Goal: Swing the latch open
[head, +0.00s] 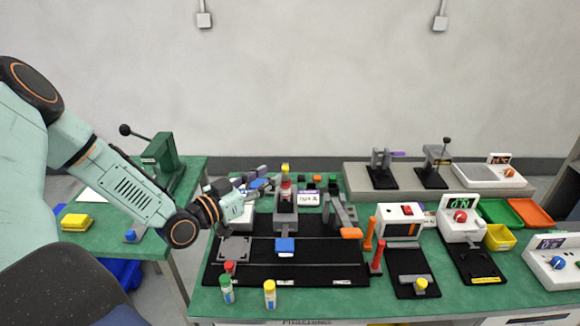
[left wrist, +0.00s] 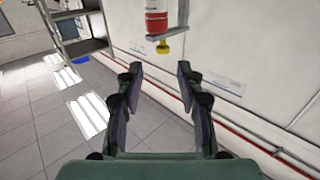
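My left gripper (head: 240,198) is in the head view, at the left side of a black fixture board (head: 320,272) on the green bench. In the left wrist view its two fingers (left wrist: 160,92) are spread apart with nothing between them. No latch can be identified for certain. On the board, a grey lever with an orange end (head: 350,232) slants down at the right, apart from my gripper. My right gripper is not in view.
A red post (head: 377,256) and an orange post (head: 368,233) stand right of the board. Green-labelled (head: 227,290) and yellow-capped (head: 270,294) bottles stand at the front left. White devices (head: 460,222) and trays (head: 530,213) fill the right. The wrist view shows floor (left wrist: 50,125) and wall.

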